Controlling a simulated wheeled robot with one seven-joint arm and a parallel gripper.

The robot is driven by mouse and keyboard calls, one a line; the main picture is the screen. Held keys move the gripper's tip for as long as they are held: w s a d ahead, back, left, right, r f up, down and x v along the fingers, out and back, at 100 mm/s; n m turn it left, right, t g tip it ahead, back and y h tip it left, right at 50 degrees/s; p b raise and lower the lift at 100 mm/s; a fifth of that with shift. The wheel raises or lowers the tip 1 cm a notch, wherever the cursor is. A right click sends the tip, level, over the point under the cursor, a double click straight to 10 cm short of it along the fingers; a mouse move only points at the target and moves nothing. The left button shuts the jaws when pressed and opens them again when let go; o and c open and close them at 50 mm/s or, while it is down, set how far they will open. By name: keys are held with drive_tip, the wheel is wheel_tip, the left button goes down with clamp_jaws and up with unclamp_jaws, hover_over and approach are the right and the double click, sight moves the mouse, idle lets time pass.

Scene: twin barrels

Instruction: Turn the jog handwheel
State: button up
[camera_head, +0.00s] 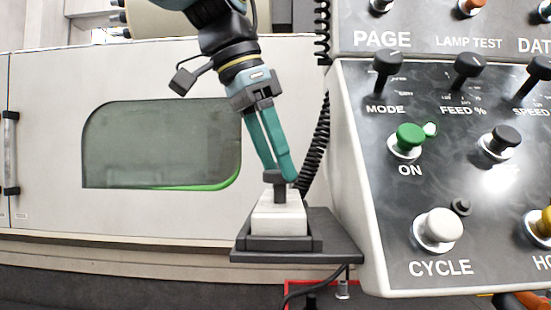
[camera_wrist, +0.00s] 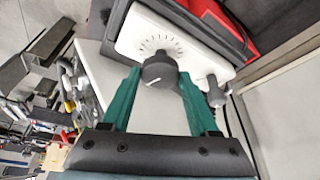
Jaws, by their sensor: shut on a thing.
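The jog handwheel (camera_wrist: 158,70) is a black knob with a white mark, set on a white pendant face (camera_wrist: 136,38) with a printed scale. In the head view the handwheel (camera_head: 274,177) tops the white pendant (camera_head: 279,215), which sits in a dark holder (camera_head: 262,245). My gripper (camera_head: 283,178) reaches down to it from above, its teal fingers at the knob. In the wrist view the fingers of my gripper (camera_wrist: 160,76) lie on either side of the knob, shut on it. The finger contact is partly hidden in the head view.
A control panel (camera_head: 375,230) with knobs and buttons stands close on the right. A machine door (camera_head: 50,80) with a window (camera_head: 160,145) is behind and left. A black coiled cable (camera_head: 316,150) hangs beside my gripper. A second dark knob (camera_wrist: 216,95) sticks out of the pendant.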

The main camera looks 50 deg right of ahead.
drive_tip(key=m, duration=0.2)
drive_tip(key=m+g+y, duration=0.1)
drive_tip(key=m, duration=0.1)
drive_tip(key=shift+w+d+m, duration=0.1)
drive_tip(key=shift+w+m, duration=0.1)
drive_tip(key=shift+m, duration=0.1)
drive_tip(key=shift+d+m+g+y+p, duration=0.1)
drive_tip(key=shift+m+g+y+p, duration=0.45)
drive_tip(key=shift+m, duration=1.35)
drive_tip(key=o, duration=1.4)
drive_tip(key=v, duration=1)
drive_tip(key=shift+w+r, duration=0.25)
drive_tip(key=shift+r, duration=0.1)
drive_tip(key=shift+d, duration=0.1)
